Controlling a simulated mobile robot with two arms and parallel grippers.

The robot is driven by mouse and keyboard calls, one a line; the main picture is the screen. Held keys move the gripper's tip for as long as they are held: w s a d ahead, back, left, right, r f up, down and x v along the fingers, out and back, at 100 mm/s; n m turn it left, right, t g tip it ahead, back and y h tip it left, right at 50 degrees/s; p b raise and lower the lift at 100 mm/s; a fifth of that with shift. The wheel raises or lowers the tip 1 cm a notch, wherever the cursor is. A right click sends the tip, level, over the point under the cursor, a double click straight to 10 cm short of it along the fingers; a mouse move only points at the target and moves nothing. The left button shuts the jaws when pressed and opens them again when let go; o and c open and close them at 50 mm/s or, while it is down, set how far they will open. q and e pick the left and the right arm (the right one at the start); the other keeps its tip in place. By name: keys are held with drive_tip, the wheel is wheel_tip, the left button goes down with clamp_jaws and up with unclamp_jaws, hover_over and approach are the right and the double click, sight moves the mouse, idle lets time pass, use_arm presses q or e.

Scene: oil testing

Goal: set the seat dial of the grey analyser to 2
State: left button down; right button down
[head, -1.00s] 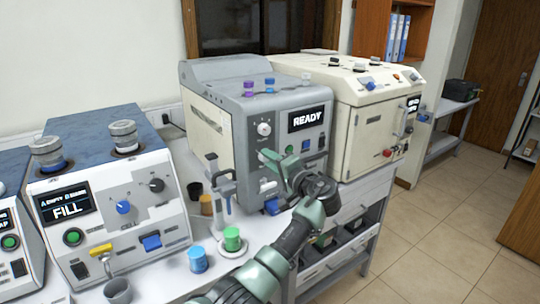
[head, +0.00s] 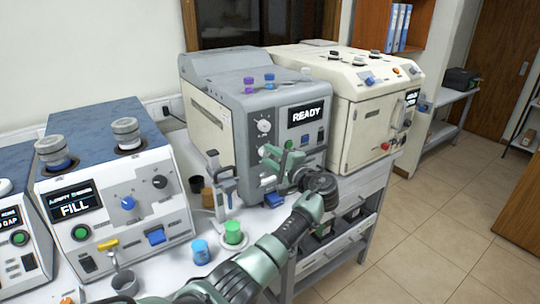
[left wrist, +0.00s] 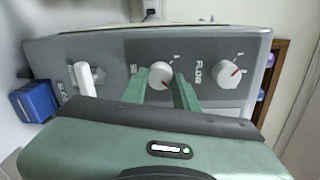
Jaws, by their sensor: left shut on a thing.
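The grey analyser (head: 215,112) stands on the bench in the middle of the head view, its display reading READY. In the left wrist view its FLOW dial (left wrist: 228,74) is free at the right. My right gripper is not in view.
A white lever (left wrist: 83,80) and a blue part (left wrist: 35,101) are beside the dial in the left wrist view. A stand (head: 222,181), a blue cup (head: 200,252) and a green cup (head: 233,233) are on the bench. A cream machine (head: 352,95) stands behind right.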

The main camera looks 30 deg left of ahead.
use_arm(q)
drive_tip(key=shift+d+f, duration=0.1)
drive_tip(key=c, duration=1.1)
unclamp_jaws()
drive_tip(key=b+v, duration=0.2)
drive_tip(key=v, duration=0.6)
